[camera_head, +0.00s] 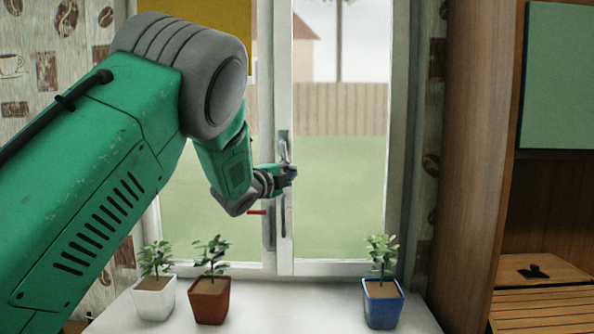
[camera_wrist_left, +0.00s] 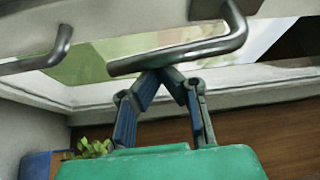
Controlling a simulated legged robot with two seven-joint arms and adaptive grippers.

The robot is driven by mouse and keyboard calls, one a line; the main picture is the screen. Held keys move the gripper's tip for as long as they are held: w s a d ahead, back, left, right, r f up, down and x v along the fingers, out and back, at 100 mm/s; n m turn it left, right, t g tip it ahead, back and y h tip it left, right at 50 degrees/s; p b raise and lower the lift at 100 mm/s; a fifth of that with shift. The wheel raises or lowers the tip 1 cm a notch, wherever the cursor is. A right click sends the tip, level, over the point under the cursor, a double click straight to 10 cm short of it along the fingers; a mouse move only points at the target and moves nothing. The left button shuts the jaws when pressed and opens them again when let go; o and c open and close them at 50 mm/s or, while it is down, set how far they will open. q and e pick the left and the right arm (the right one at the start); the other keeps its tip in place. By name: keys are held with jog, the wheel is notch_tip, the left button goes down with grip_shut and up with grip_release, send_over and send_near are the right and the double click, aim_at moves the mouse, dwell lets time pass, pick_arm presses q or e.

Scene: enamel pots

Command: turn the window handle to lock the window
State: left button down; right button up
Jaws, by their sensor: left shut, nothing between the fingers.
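The window (camera_head: 340,150) has a white frame, and a grey metal handle (camera_head: 284,148) sits on its middle upright. In the left wrist view the bent handle bar (camera_wrist_left: 190,52) crosses just beyond the fingertips. My left gripper (camera_head: 290,174) is beside the handle in the head view, partly hidden by its own wrist. In the left wrist view the fingers of my left gripper (camera_wrist_left: 162,74) meet at the tips, shut and empty, close to the bar. I cannot tell whether they touch it. My right gripper is not in view.
A second metal bar (camera_wrist_left: 38,62) shows at the left of the wrist view. White (camera_head: 154,298), brown (camera_head: 209,300) and blue (camera_head: 383,304) potted plants stand on the white sill (camera_head: 290,306). A wooden cabinet (camera_head: 475,150) stands at the right. The sill between the brown and blue pots is clear.

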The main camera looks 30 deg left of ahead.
pick_arm(q)
jog(key=shift+s+a+f+m+g, duration=0.15)
jog(key=shift+s+a+m+g, duration=0.2)
jog(key=shift+m, duration=0.35)
jog(key=shift+w+a, duration=0.1)
